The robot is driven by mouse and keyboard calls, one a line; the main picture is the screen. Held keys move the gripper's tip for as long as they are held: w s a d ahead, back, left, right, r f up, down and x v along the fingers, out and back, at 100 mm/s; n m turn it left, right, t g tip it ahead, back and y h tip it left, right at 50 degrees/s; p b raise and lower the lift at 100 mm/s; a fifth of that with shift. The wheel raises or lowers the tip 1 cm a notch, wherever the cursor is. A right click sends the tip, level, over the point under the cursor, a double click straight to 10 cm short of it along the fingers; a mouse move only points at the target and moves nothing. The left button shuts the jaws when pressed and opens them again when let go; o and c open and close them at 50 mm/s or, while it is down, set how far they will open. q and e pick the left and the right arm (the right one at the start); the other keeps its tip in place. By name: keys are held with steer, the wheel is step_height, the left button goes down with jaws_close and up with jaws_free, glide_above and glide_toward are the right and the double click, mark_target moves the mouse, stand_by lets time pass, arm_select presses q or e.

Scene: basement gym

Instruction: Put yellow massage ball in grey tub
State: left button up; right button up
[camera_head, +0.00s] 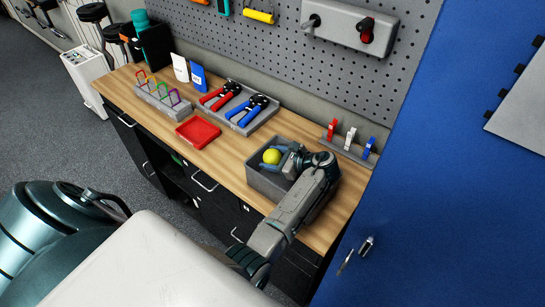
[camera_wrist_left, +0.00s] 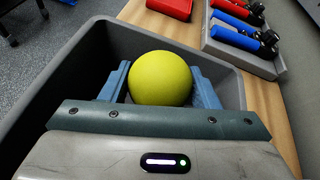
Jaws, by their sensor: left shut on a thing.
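The yellow massage ball (camera_head: 271,156) is held between the blue fingers of my left gripper (camera_head: 277,160). The grey tub (camera_head: 263,186) stands on the wooden bench top, and the ball is within its rim outline in the head view. In the left wrist view the ball (camera_wrist_left: 160,79) sits between the two fingers (camera_wrist_left: 160,88), with the tub's walls (camera_wrist_left: 62,72) around them. The tub floor under the ball is mostly hidden, so I cannot tell whether the ball touches it. My right gripper is not in view.
A red tray (camera_head: 198,132), a grey tray (camera_head: 236,117) with red and blue hand grips, and a rack of coloured loops (camera_head: 162,97) stand left of the tub. A clip rack (camera_head: 346,151) stands behind. Bare wood (camera_head: 231,152) lies between red tray and tub.

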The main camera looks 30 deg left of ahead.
mark_target(280, 158)
arm_select(q)
steer(key=shift+f, duration=0.25)
steer(key=shift+f, duration=0.35)
steer(key=o, duration=1.1)
steer(key=shift+c, duration=0.2)
steer(key=shift+r, duration=0.2)
steer(key=shift+r+v, duration=0.2)
steer(key=shift+v, duration=1.75)
steer(key=shift+r+v, duration=0.2)
steer(key=shift+v, duration=1.8)
